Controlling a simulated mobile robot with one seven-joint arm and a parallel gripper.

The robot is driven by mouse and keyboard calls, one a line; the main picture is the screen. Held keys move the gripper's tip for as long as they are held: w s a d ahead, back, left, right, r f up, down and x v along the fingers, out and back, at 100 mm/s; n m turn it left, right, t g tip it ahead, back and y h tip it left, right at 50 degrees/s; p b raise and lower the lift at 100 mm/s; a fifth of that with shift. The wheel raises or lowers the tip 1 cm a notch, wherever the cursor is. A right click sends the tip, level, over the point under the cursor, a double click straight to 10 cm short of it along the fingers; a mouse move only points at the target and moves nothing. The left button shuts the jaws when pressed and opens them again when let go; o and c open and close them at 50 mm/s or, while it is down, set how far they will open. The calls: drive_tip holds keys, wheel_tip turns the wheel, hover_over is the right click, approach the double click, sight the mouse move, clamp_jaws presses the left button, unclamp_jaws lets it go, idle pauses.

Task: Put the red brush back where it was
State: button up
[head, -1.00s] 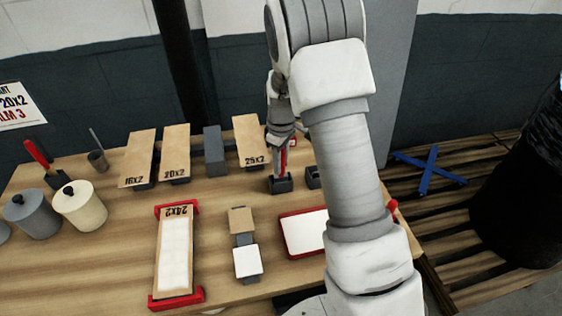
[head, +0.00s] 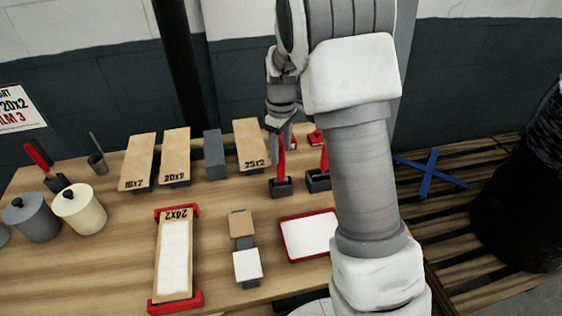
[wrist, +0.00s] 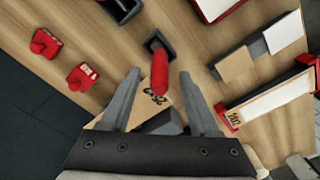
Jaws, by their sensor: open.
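A red brush (head: 281,163) stands upright in a small dark holder (head: 281,188) toward the back right of the table. My gripper (head: 282,133) is above it, at the top of the handle. In the wrist view, my gripper (wrist: 158,78) is open, with the red handle (wrist: 159,72) showing between the fingers and clear of both. The dark holder (wrist: 157,43) is beyond it. A second red-handled piece (head: 324,160) stands in another dark holder (head: 318,182) just to the right. A third red handle (head: 39,155) rises from a dark holder at the far left.
Labelled boxes (head: 138,160) and a grey block (head: 214,155) stand in a row to the left. Small red blocks (wrist: 82,77) lie close to my gripper. A red-rimmed white tray (head: 308,236) and a 24x2 filter box (head: 175,255) lie in front. Pots (head: 80,207) stand left.

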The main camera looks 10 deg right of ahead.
wheel_tip(320, 180, up, 4)
drive_tip(key=shift+r, duration=0.25)
drive_tip(key=shift+s+r, duration=0.1)
drive_tip(key=shift+r, duration=0.6)
drive_tip(key=s+r+m+t, duration=0.3)
drive_tip(key=s+r+m, duration=0.1)
drive_tip(key=s+r, duration=0.7)
drive_tip(key=s+r+m+t, duration=0.2)
drive_tip(key=s+m, duration=0.3)
drive_tip(key=s, duration=1)
drive_tip(key=shift+s+t, duration=0.3)
drive_tip(key=shift+s, duration=0.1)
